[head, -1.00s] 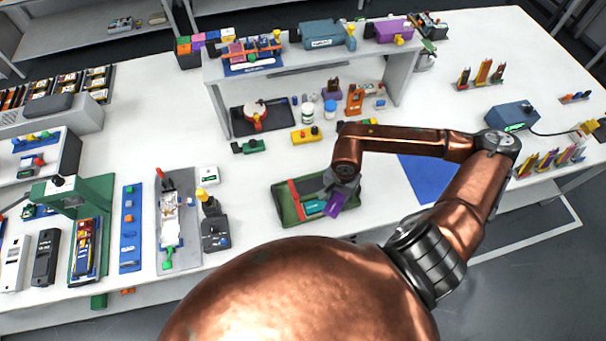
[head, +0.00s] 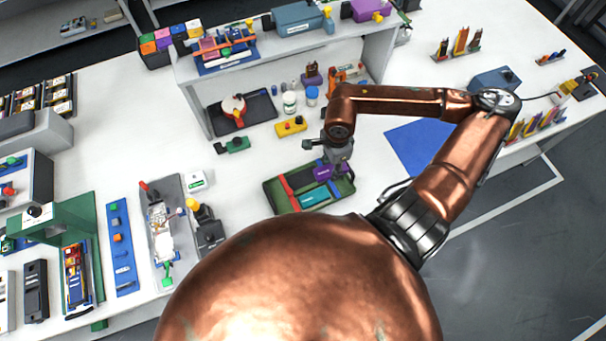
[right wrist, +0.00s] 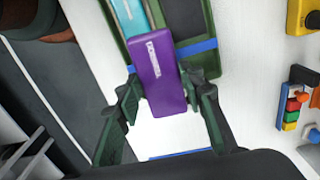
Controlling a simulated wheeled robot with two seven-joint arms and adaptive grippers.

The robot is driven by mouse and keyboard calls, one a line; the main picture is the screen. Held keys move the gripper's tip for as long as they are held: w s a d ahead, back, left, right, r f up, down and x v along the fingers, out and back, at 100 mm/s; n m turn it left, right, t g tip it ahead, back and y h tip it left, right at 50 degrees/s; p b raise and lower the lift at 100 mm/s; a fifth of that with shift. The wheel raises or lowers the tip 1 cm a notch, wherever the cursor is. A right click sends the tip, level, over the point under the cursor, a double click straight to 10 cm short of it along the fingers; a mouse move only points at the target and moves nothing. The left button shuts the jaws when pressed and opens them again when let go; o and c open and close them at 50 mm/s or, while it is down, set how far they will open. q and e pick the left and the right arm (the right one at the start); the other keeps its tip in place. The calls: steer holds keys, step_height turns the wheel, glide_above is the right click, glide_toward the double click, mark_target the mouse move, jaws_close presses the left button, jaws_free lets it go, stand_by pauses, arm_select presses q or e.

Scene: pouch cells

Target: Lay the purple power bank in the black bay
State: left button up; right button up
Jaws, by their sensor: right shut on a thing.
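The purple power bank (right wrist: 158,75) has a white label and is held between the two fingers of my right gripper (right wrist: 165,97). In the head view the purple power bank (head: 322,173) shows just below my right gripper (head: 329,163), over the upper right part of a green tray (head: 270,191). The black bay (right wrist: 184,18) is a dark recess in the tray, beside a teal power bank (right wrist: 131,14). The purple power bank overlaps the tray's blue strip (right wrist: 198,47); I cannot tell whether it touches the tray. My left gripper is not in view.
A red strip (head: 287,193) crosses the tray left of the teal bank. A blue mat (head: 418,145) lies to the right.

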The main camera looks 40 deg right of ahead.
mark_target(304, 179)
steer(key=w+a+f, duration=0.1)
steer(key=w+a, duration=0.1)
steer(key=w, duration=0.1)
steer(key=w+a+f, duration=0.1)
steer(key=shift+w+f, duration=0.15)
steer(key=shift+f, duration=0.15)
steer(key=w+f, duration=0.1)
steer(key=a+f, duration=0.1)
steer(key=w+f, duration=0.1)
steer(key=f, duration=0.1)
steer(key=shift+w+a+p, duration=0.25)
steer(key=shift+w+p, duration=0.05)
steer(key=shift+p, duration=0.1)
steer(key=shift+c, duration=0.6)
steer(key=shift+w+a+f, duration=0.3)
steer(key=shift+w+f, duration=0.15)
steer(key=shift+f, duration=0.2)
jaws_close()
step_height(304, 179, down, 3)
steer(key=shift+r+p, duration=0.1)
steer(key=shift+p, duration=0.25)
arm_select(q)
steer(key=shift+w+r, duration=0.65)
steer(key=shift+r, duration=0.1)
arm_select(e)
steer(key=shift+s, duration=0.2)
steer(key=shift+f, duration=0.25)
